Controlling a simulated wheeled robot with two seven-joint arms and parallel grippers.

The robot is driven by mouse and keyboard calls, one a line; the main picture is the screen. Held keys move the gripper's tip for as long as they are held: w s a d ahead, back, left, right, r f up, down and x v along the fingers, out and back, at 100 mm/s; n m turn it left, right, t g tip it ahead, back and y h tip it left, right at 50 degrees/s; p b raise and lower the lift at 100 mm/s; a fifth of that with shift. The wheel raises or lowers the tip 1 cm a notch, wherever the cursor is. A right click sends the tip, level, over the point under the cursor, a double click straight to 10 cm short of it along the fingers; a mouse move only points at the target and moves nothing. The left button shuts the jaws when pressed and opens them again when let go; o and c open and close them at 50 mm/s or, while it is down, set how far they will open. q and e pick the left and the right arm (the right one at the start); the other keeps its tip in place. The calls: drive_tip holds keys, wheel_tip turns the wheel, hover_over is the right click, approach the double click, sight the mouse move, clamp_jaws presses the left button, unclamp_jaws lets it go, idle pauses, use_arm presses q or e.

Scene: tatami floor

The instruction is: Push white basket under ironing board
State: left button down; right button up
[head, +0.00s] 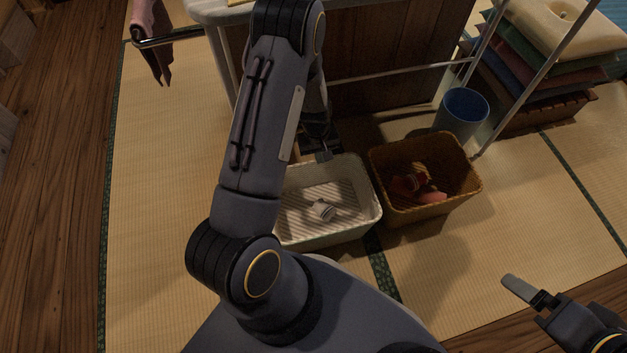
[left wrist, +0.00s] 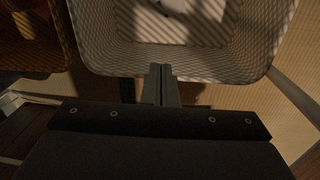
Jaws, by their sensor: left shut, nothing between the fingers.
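The white basket (head: 318,238) stands on the tatami, partly hidden behind my left arm, with a small pale item (head: 322,209) in it. My left gripper (head: 323,155) is shut and empty at the basket's far rim. In the left wrist view the closed fingertips (left wrist: 160,72) meet or nearly meet the wall of the white basket (left wrist: 205,66); I cannot tell if they touch. A pale board edge (head: 208,12) at the top, with thin metal legs and a crossbar (head: 400,70), looks like the ironing board, mostly out of view. My right gripper (head: 530,292) is at lower right, its opening unclear.
A brown basket (head: 445,207) with reddish items stands close to the right of the white one. Behind it are a blue bin (head: 463,107) and stacked cushions (head: 575,65). A wooden panel (head: 400,35) stands behind the crossbar. Tatami is clear at left.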

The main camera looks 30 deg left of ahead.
use_arm(q)
drive_tip(key=shift+g+y, duration=0.3)
drive_tip(key=a+f+b, duration=0.1)
drive_tip(key=f+b, duration=0.1)
drive_tip(key=f, duration=0.3)
drive_tip(key=w+a+f+b, duration=0.1)
drive_tip(key=f+b, duration=0.1)
drive_tip(key=f, duration=0.4)
drive_tip(key=a+f+b, duration=0.1)
drive_tip(key=f+b, duration=0.2)
drive_tip(key=f, duration=0.3)
drive_tip(key=shift+w, duration=0.15)
drive_tip(key=shift+w+a+r, duration=0.15)
drive_tip(key=shift+w+a, duration=0.15)
drive_tip(key=shift+a, duration=0.05)
drive_tip(key=shift+r, duration=0.1)
